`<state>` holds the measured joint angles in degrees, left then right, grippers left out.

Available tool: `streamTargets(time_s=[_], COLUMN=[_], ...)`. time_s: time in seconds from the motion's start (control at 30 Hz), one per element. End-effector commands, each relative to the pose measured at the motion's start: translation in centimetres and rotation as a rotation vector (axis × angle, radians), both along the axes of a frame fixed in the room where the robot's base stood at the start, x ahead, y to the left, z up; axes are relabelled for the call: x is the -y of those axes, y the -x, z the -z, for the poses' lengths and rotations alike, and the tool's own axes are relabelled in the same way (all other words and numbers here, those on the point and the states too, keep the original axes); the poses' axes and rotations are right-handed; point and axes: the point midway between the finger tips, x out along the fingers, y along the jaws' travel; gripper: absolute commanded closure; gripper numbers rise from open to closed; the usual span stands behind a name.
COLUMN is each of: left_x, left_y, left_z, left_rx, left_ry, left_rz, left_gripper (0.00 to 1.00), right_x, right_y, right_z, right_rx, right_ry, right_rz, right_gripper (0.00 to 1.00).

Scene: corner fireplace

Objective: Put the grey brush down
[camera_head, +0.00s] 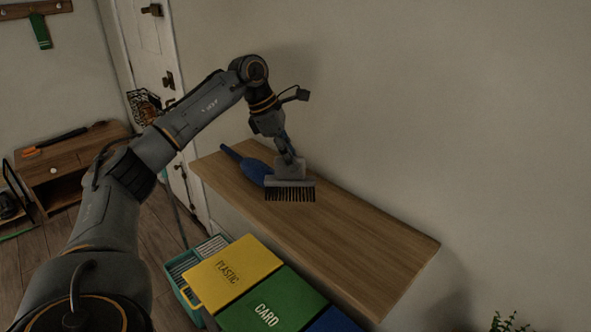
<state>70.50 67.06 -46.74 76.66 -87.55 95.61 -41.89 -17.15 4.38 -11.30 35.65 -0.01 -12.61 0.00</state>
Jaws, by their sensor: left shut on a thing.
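The grey brush (290,183) has a wide grey head with a row of dark bristles pointing down. It is over the far half of the long wooden shelf (345,235). My left gripper (287,158) is shut on the brush from above, and the gripper hides the upper part of the brush. I cannot tell whether the bristles touch the wood. My right gripper is not in view.
A blue object with a handle (250,167) lies on the shelf just left of the brush, partly behind it. The shelf's near right part is bare. Bins with yellow (232,268), green (268,305) and blue (333,321) lids stand below its front edge.

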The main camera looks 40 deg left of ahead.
Motion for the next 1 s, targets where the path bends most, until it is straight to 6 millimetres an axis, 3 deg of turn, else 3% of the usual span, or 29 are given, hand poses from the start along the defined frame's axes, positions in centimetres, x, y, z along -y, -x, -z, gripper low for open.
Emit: streamTargets(time_s=[0.13,0.4,0.8,0.83,0.9,1.0], left_x=[0.5,0.8,0.8,0.8,0.8,0.8], left_y=[-0.5,-0.8,-0.8,-0.8,-0.8,-0.8], left_z=[0.8,4.1,4.8,4.7,4.7,4.7], left_rx=[-0.001,-0.002,0.001,0.001,0.001,0.001], left_ry=[0.001,0.0,0.0,0.0,0.0,-0.001], left_rz=[0.0,-0.001,0.0,0.0,0.0,0.0], left_gripper=[1.0,1.0,1.0,0.75,0.61,0.58], right_x=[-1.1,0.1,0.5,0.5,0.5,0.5], right_y=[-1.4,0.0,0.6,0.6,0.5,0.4], right_z=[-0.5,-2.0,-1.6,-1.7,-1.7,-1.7], right_rx=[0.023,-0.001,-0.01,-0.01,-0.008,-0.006], right_ry=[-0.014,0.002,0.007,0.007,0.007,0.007], right_rz=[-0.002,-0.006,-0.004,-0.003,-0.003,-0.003], right_gripper=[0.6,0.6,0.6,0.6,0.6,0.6])
